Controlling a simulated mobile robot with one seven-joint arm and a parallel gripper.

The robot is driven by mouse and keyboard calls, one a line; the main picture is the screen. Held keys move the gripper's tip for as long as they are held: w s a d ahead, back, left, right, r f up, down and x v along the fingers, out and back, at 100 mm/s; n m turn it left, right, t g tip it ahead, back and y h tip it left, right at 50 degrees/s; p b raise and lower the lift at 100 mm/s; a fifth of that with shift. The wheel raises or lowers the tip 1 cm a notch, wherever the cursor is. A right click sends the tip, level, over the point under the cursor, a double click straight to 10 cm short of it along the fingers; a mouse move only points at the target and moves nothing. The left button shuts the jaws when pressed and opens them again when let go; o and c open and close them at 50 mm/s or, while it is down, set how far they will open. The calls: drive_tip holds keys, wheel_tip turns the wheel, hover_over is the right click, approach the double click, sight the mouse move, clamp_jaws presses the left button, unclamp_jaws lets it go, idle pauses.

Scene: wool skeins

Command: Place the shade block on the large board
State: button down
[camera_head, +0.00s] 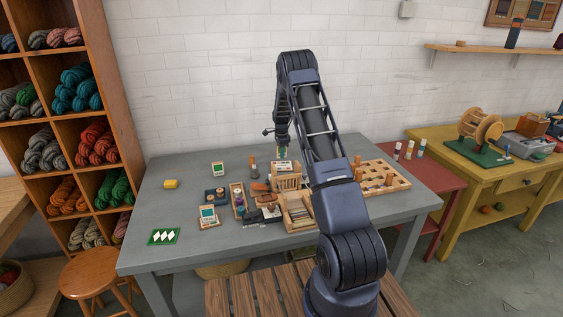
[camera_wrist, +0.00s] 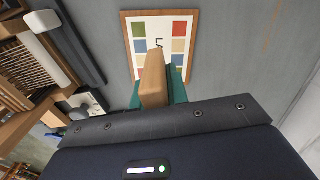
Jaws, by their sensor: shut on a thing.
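My gripper (camera_head: 282,143) is shut on a narrow tan wooden block (camera_wrist: 154,78), which I take as the shade block. Teal surfaces (camera_wrist: 178,92) show on both sides of it; I cannot tell whether they belong to the block. Beyond the block in the wrist view lies a wood-framed board (camera_wrist: 126,30) with coloured squares on white, likely the large board. The block covers its middle. In the head view this board (camera_head: 283,163) lies just below my gripper. I cannot tell whether block and board touch.
A wooden rack (camera_head: 287,184) stands close in front of the board. A pegged wooden board (camera_head: 398,177) lies to the right. Small cards (camera_head: 208,221) and trays crowd the middle.

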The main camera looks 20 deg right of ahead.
sight(281, 165)
drive_tip(key=shift+f, duration=2.4)
drive_tip(key=c, duration=1.4)
unclamp_jaws()
drive_tip(key=shift+f, duration=0.1)
drive_tip(key=shift+o, duration=0.2)
